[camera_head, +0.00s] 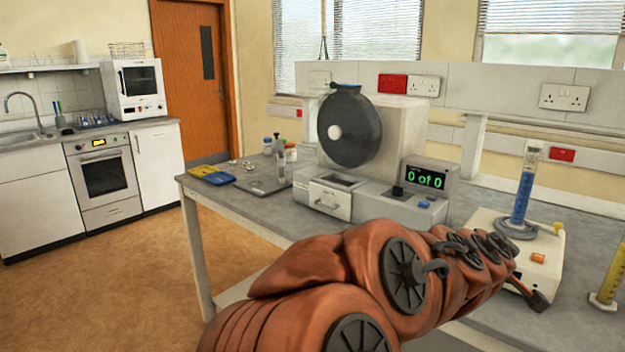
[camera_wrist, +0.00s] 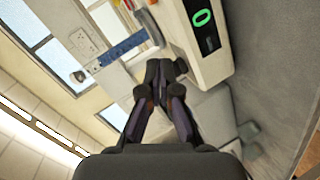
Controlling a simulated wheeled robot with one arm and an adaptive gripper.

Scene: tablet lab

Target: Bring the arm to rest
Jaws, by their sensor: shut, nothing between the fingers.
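My copper-coloured arm reaches from the bottom of the head view towards the right, over the front of the lab bench (camera_head: 460,235). My gripper (camera_head: 541,300) is at its far end, small and dark, in front of the white box with the orange button (camera_head: 538,258). In the wrist view my gripper (camera_wrist: 161,68) shows its two dark fingers brought together at the tips, with nothing between them. Part of the bench is hidden behind the arm.
The tablet machine with a dark drum (camera_head: 350,131) and a "0 of 0" display (camera_head: 425,178) stands mid-bench. A blue-filled cylinder (camera_head: 522,195) and a yellow cylinder (camera_head: 612,270) stand at the right. Blue and yellow trays (camera_head: 213,175) lie at the left end. Open floor (camera_head: 130,270) lies left.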

